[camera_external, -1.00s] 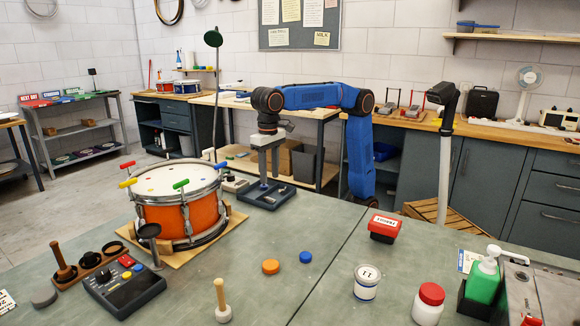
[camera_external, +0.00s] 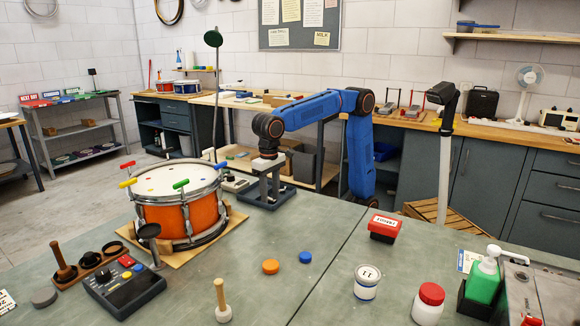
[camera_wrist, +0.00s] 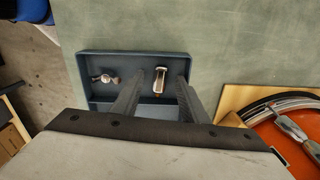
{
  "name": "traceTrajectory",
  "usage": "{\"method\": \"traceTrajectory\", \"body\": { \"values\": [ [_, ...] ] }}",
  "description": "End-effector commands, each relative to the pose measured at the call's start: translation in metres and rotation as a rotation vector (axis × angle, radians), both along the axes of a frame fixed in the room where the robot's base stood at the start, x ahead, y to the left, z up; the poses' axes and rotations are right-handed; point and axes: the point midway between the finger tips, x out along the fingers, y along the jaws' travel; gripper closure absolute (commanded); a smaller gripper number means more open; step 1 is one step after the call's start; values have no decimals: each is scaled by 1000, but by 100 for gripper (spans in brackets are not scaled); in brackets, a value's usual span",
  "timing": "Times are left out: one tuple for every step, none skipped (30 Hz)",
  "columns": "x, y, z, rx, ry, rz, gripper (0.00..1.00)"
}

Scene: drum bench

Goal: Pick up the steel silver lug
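In the wrist view a silver lug (camera_wrist: 160,80), long and shiny with a darker lower end, lies in the right part of a dark blue tray (camera_wrist: 125,55). My gripper (camera_wrist: 159,78) is open, with one finger on each side of the lug; the right finger looks closer to it. I cannot tell whether either finger touches it. In the external view my gripper (camera_external: 269,195) points down at the tray (camera_external: 252,202) behind the drum. The lug cannot be made out there.
A second small metal piece (camera_wrist: 105,76) with a reddish part lies in the tray's left part. The orange drum (camera_external: 178,215) stands on a wooden board close to the tray.

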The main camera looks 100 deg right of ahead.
Motion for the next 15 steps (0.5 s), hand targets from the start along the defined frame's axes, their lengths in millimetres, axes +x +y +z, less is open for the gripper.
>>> {"method": "traceTrajectory", "body": {
  "values": [
    [0,0,0,0,0,0,60],
    [0,0,0,0,0,0,60],
    [0,0,0,0,0,0,65],
    [0,0,0,0,0,0,72],
    [0,0,0,0,0,0,79],
    [0,0,0,0,0,0,89],
    [0,0,0,0,0,0,96],
    [0,0,0,0,0,0,100],
    [0,0,0,0,0,0,100],
    [0,0,0,0,0,0,100],
    [0,0,0,0,0,0,100],
    [0,0,0,0,0,0,100],
    [0,0,0,0,0,0,100],
    [0,0,0,0,0,0,100],
    [0,0,0,0,0,0,100]
  ]
}}
